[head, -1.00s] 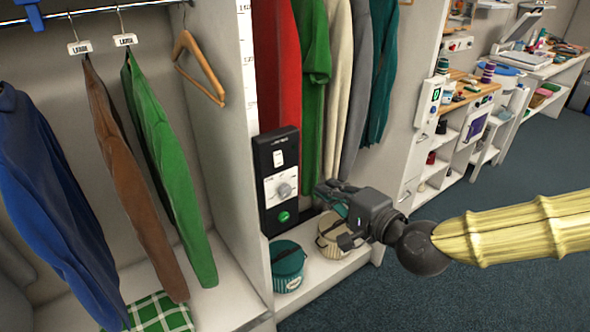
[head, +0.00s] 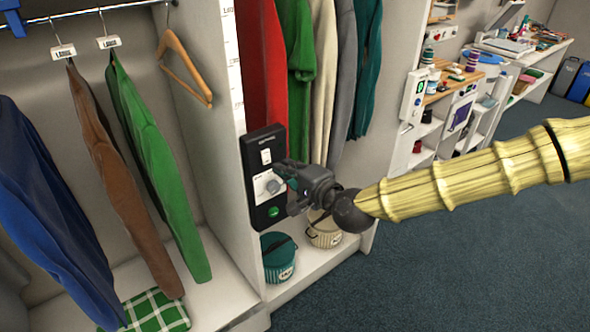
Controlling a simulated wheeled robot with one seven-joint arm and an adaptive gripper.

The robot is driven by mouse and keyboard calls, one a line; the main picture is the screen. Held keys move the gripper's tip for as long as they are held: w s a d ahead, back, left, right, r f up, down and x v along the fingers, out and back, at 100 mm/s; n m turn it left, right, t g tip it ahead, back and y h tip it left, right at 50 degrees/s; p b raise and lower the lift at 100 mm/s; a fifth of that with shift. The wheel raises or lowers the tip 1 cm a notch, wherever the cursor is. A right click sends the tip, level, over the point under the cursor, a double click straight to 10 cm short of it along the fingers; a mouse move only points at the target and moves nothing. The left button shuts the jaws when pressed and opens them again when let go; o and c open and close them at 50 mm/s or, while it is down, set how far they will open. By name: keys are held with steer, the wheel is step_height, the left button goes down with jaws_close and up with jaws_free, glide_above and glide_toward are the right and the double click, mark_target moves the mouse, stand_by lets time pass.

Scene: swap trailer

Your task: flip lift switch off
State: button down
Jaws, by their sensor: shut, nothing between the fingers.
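A tall black control panel (head: 256,205) is mounted at the end of the wardrobe divider. It carries a small white switch (head: 266,156) near the top, a grey rotary knob (head: 272,186) on a white plate, and a lit green button (head: 273,212) at the bottom. The lettering is too small to read, so I cannot tell which control is the lift switch or how it is set. My gripper (head: 285,187) is shut and empty, close to the panel's right side at knob height. It partly covers the white plate. I cannot tell whether it touches.
Hanging clothes are behind the panel, including a red garment (head: 260,70). A teal basket (head: 279,262) and a cream basket (head: 324,232) stand on the shelf below. A wooden hanger (head: 185,70) hangs left. Open carpet (head: 440,260) lies at right.

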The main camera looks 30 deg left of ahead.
steer(key=shift+p+x, duration=0.3)
steer(key=shift+x, duration=0.9)
steer(key=b, duration=0.2)
steer(key=shift+w+a+f+y+b, duration=0.1)
steer(key=shift+a+f+y+b, duration=0.15)
steer(key=shift+f+y+b, duration=0.15)
steer(key=shift+r, duration=0.3)
steer(key=b, duration=0.3)
glide_toward(272, 159)
steer(key=s+d+f, duration=0.2)
steer(key=s+d, duration=0.1)
steer(key=d, duration=0.4)
steer(key=shift+f, duration=0.35)
steer(key=shift+a, duration=0.1)
